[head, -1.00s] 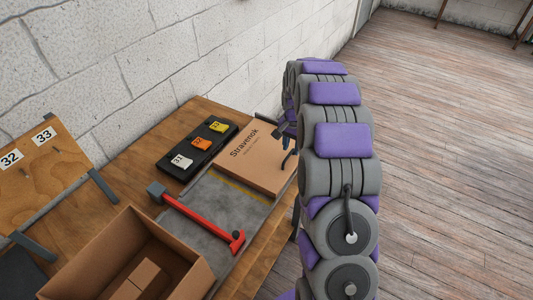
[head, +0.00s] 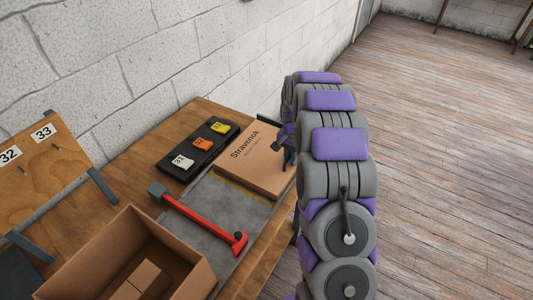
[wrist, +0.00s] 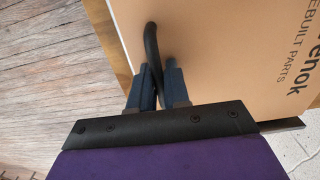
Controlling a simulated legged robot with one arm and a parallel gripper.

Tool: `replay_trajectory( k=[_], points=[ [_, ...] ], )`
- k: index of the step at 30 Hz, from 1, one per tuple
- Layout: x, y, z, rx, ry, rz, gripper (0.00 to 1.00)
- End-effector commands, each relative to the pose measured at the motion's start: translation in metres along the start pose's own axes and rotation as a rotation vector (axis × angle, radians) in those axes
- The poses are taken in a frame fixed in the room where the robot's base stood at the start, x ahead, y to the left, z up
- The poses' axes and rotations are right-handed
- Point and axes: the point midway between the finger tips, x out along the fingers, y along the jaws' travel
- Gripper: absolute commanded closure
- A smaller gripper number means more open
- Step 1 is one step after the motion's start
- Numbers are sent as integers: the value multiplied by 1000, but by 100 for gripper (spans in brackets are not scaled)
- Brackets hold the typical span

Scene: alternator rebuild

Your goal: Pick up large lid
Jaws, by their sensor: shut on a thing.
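The large lid (head: 252,170) is a flat brown cardboard piece marked "Stravenok" at the right end of the workbench. It also fills the upper right of the wrist view (wrist: 215,60), with "REBUILT PARTS" printed on it. My gripper (wrist: 156,68) is at the lid's edge, its two blue fingers shut around a black curved bar that looks like a handle on the lid. In the head view my gripper (head: 287,150) is at the lid's right side, partly hidden by my arm. The lid's underside is hidden.
A red-handled hammer (head: 205,224) lies on the grey mat (head: 225,205) in front of the lid. A black tray (head: 165,160) with numbered tags is left of the lid. An open cardboard box (head: 70,275) stands nearer. The wooden floor (head: 450,150) on the right is clear.

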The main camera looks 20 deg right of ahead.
Motion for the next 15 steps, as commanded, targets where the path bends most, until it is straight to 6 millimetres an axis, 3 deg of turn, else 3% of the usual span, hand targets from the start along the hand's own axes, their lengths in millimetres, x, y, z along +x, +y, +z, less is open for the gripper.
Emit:
replay_trajectory(
  k=[15],
  points=[
    [-4, 1, -2, 0, -1, -1, 100]
  ],
)
